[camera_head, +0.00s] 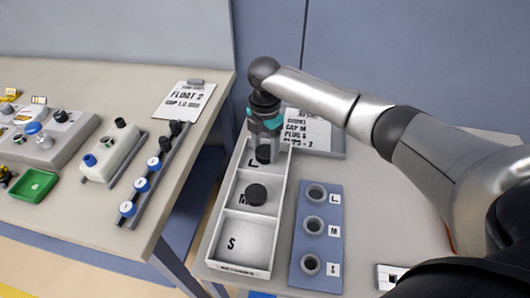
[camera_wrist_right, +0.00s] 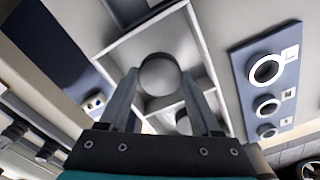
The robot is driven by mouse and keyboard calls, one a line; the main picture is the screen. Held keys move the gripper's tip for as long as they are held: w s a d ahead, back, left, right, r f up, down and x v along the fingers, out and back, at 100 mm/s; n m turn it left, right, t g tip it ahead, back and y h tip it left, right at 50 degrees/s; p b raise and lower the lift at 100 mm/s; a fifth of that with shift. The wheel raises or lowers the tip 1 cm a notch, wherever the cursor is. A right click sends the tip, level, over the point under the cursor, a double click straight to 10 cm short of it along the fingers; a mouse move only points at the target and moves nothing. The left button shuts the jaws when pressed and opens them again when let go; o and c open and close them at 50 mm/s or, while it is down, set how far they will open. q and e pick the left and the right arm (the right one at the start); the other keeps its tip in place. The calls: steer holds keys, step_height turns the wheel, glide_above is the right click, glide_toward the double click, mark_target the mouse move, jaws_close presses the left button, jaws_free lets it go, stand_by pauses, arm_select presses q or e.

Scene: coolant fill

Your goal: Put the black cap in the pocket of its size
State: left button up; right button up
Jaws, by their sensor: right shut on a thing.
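A long white tray (camera_head: 215,252) has three pockets in a row, lettered L at the back, M in the middle and S at the front. My right gripper (camera_head: 264,150) points down over the L pocket, shut on a black cap (camera_head: 263,156). The right wrist view shows this round cap (camera_wrist_right: 160,75) between the two fingertips. I cannot tell whether it touches the pocket floor. Another black cap (camera_head: 256,194) lies in the M pocket, partly covering its letter. The S pocket is empty. My left gripper is not in view.
A blue plate (camera_head: 304,255) with three rings lettered L, M and S lies right of the tray. A clipboard (camera_head: 312,133) lies behind. Across a gap, a left table (camera_head: 85,215) holds fixtures, blue knobs and a green tray (camera_head: 34,186).

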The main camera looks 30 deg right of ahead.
mark_target(265, 151)
steer(key=shift+f, duration=0.7)
steer(key=shift+f, duration=0.1)
steer(key=o, duration=1.5)
steer(key=shift+c, duration=0.2)
step_height(265, 151, up, 12)
steer(key=p, duration=0.2)
